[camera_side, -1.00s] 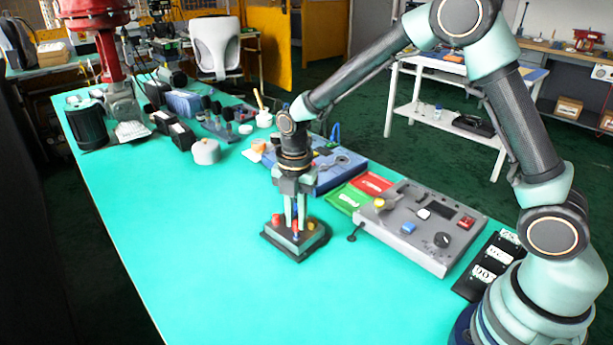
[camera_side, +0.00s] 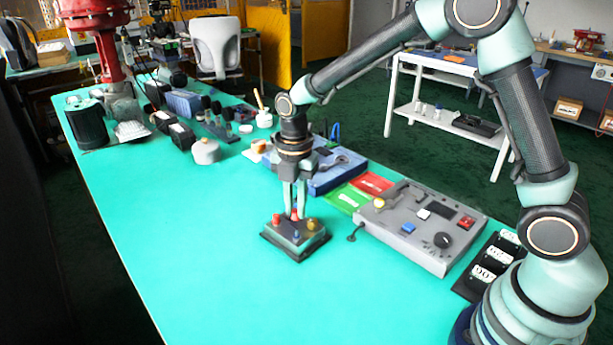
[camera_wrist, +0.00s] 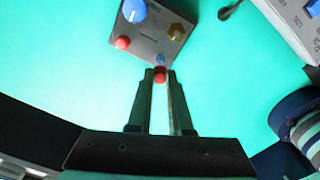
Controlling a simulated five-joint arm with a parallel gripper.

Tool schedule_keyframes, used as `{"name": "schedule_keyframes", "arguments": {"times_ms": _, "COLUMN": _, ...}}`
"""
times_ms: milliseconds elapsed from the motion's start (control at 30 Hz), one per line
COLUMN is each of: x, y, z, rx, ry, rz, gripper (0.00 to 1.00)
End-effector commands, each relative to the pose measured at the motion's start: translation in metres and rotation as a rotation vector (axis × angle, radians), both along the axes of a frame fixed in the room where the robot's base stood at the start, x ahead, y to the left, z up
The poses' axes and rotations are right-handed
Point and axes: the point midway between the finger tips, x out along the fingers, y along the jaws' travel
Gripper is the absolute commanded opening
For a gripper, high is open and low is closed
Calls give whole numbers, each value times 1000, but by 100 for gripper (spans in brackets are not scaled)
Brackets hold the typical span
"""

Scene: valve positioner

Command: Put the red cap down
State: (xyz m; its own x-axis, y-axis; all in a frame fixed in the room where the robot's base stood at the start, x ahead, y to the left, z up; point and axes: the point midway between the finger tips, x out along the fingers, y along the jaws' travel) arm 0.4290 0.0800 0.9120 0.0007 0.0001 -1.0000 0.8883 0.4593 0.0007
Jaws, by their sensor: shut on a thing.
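My gripper (camera_side: 295,215) is shut on a small red cap (camera_wrist: 160,76), which shows between the fingertips in the wrist view. In the side view the fingertips hold it just above a dark, grey-topped block (camera_side: 295,251) on the bench. A small blue stub (camera_wrist: 160,59) stands on the block's near edge in the wrist view, close beyond the cap; it also shows in the side view (camera_side: 297,235).
A grey control panel (camera_side: 420,228) with buttons and a knob stands right of the block. Red (camera_side: 371,183) and green (camera_side: 347,198) trays and a blue case (camera_side: 325,175) lie behind. The teal bench (camera_side: 190,255) is bare left of and in front of the block.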

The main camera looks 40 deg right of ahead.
Motion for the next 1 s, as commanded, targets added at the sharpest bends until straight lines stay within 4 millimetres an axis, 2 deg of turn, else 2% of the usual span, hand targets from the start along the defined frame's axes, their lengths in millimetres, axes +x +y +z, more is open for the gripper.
{"name": "schedule_keyframes", "arguments": {"times_ms": 200, "x": 0, "y": 0, "z": 10, "rx": 0, "ry": -1, "rz": 0, "gripper": 0}}
{"name": "schedule_keyframes", "arguments": {"times_ms": 533, "x": 0, "y": 0, "z": 11, "rx": 0, "ry": 0, "rz": 0, "gripper": 0}}
{"name": "schedule_keyframes", "arguments": {"times_ms": 633, "x": 2, "y": -7, "z": 16, "rx": 0, "ry": -1, "rz": -7, "gripper": 0}}
{"name": "schedule_keyframes", "arguments": {"times_ms": 767, "x": 6, "y": -35, "z": 37, "rx": 1, "ry": -5, "rz": -30, "gripper": 0}}
{"name": "schedule_keyframes", "arguments": {"times_ms": 1000, "x": 3, "y": -99, "z": 86, "rx": 0, "ry": -4, "rz": -72, "gripper": 0}}
